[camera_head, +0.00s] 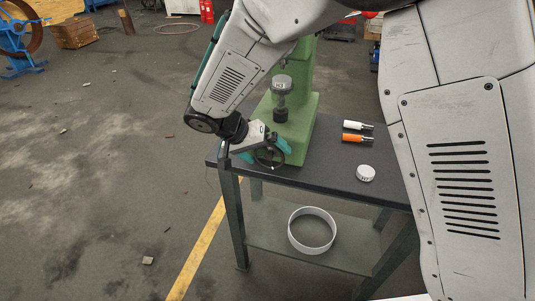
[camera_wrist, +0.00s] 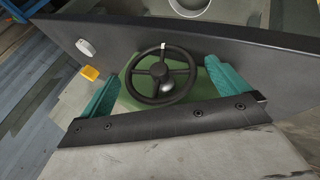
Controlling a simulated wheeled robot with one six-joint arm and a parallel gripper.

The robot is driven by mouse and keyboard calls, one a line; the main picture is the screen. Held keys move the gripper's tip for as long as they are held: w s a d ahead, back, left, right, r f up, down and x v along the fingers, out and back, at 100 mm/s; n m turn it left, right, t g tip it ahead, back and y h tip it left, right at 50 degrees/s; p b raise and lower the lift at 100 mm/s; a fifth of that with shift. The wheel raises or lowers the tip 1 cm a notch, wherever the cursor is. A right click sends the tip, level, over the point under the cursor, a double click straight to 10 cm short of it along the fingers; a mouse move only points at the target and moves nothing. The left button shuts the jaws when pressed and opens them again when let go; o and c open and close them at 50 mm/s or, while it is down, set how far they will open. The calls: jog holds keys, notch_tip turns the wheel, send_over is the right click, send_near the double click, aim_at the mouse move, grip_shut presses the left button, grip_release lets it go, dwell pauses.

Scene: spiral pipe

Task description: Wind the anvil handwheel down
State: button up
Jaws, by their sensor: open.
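In the wrist view the handwheel (camera_wrist: 134,88) lies between my teal fingers. My gripper (camera_head: 265,150) is open, with one finger on each side of the wheel. It also shows in the wrist view (camera_wrist: 162,75). I cannot tell whether either finger touches the rim. A round pale disc (camera_head: 282,82) sits above the machine's dark spindle.
The machine stands on a dark table (camera_head: 330,175). A white-handled tool (camera_head: 355,125), an orange-handled tool (camera_head: 354,138) and a pale round block (camera_head: 365,173) lie right of it. A white ring (camera_head: 292,238) rests on the lower shelf. Floor at left is mostly open.

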jog(key=v, duration=0.6)
jog(key=shift+r, duration=0.2)
jog(key=shift+a, duration=0.1)
